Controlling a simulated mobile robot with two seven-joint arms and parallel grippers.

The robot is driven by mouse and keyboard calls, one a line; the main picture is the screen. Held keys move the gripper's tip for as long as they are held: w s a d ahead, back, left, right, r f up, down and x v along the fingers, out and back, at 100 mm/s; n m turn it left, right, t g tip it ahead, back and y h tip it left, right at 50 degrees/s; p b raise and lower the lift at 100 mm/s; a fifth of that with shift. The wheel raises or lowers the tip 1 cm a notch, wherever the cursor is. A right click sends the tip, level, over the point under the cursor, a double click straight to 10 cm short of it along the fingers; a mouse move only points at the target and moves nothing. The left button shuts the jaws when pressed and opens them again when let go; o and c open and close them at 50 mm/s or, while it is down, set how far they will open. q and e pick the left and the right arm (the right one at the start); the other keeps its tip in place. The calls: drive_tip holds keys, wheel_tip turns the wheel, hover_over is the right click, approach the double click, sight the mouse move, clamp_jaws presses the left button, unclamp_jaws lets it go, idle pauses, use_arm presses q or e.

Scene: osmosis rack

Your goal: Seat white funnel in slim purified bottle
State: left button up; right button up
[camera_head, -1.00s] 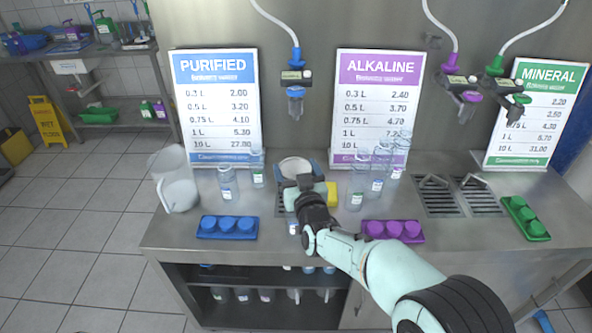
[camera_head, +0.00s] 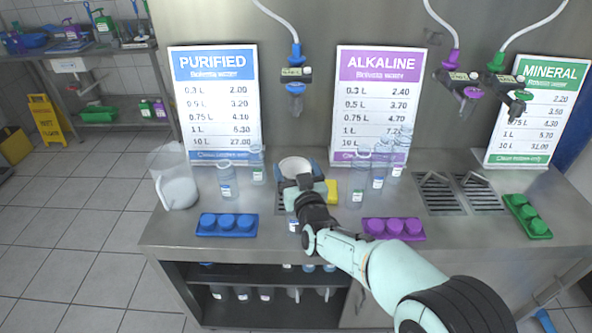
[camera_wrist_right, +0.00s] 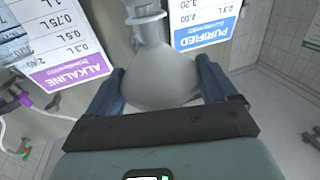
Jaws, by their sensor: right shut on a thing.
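The white funnel (camera_head: 296,166) is in my right gripper (camera_head: 303,181), above the middle of the counter. In the right wrist view the funnel (camera_wrist_right: 160,76) sits between the two dark fingers of the right gripper (camera_wrist_right: 158,92), its narrow end toward the top edge. Clear bottles stand before the PURIFIED sign: a nearer one (camera_head: 227,181) and a farther, narrower-looking one (camera_head: 257,166). Another small bottle (camera_head: 292,225) is partly hidden under my right gripper. I cannot tell for sure which is the slim purified bottle. My left gripper is out of view.
A clear jug (camera_head: 178,185) stands at the counter's left end. Blue caps (camera_head: 227,225) and purple caps (camera_head: 394,229) lie near the front edge. Clear bottles (camera_head: 357,185) stand to the right, beyond a yellow block (camera_head: 331,192). A blue tap (camera_head: 295,76) hangs above.

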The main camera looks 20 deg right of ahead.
drive_tip(key=o, duration=0.8)
drive_tip(key=shift+s, duration=0.1)
drive_tip(key=s, duration=1.3)
drive_tip(key=shift+a, duration=0.15)
drive_tip(key=shift+s, duration=0.1)
